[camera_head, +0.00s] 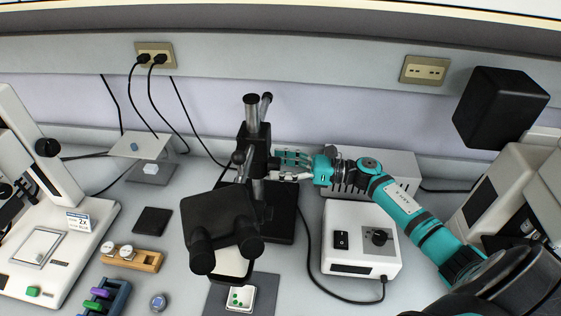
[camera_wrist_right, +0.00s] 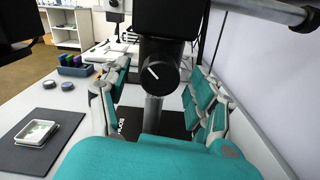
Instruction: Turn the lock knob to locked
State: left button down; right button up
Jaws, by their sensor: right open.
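The lock knob (camera_wrist_right: 158,73) is round and black with a white line on its face. The line is tilted, running from upper left to lower right. The knob sits on the microscope's boom stand (camera_head: 252,135); in the head view I cannot make it out clearly. My right gripper (camera_head: 278,166) reaches in from the right, close beside the stand's post. In the right wrist view the gripper's fingers (camera_wrist_right: 160,98) are open, one on each side of the knob, with visible gaps. My left gripper is not in view.
The black microscope head (camera_head: 220,220) hangs in front of the stand over a white dish (camera_head: 239,298). A white control box (camera_head: 360,240) with a dial stands right of the stand, its cable running nearby. A grey box (camera_head: 395,170) is behind my right arm.

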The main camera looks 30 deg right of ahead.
jog(key=shift+a, duration=0.15)
jog(key=shift+c, duration=0.4)
jog(key=c, duration=1.1)
jog(key=shift+m, duration=0.3)
jog(key=shift+r+m+p, duration=0.15)
jog(key=shift+m+p, duration=0.55)
jog(key=shift+m, duration=7.9)
jog(key=o, duration=1.2)
